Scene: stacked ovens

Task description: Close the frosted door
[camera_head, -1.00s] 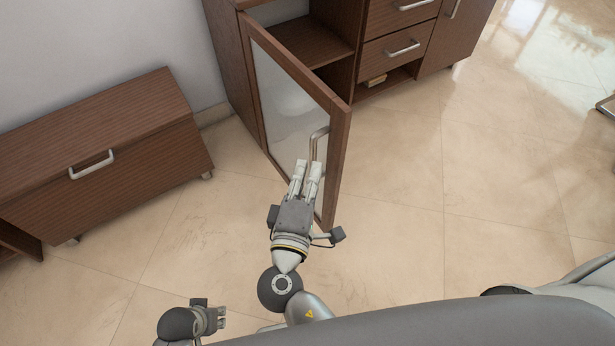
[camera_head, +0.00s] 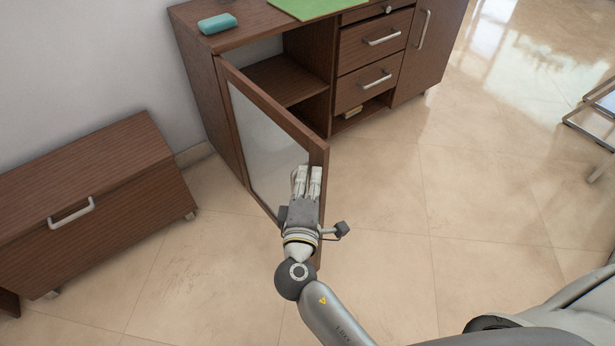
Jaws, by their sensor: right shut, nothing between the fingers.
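The frosted door (camera_head: 268,150) is a brown wooden frame around a pale panel, hinged at the left of the cabinet (camera_head: 205,105). It stands wide open, swung out toward me. My right gripper (camera_head: 307,170) is shut and empty. Its fingertips are in front of the door's outer panel, close to the free edge; I cannot tell if they touch it. The door's handle is hidden behind the gripper. My left gripper is not in view.
A low brown cabinet (camera_head: 90,190) with a handle stands at the left. Drawers (camera_head: 372,60) are right of the open compartment. Tiled floor right of the door is clear; a metal-framed object (camera_head: 590,125) stands far right.

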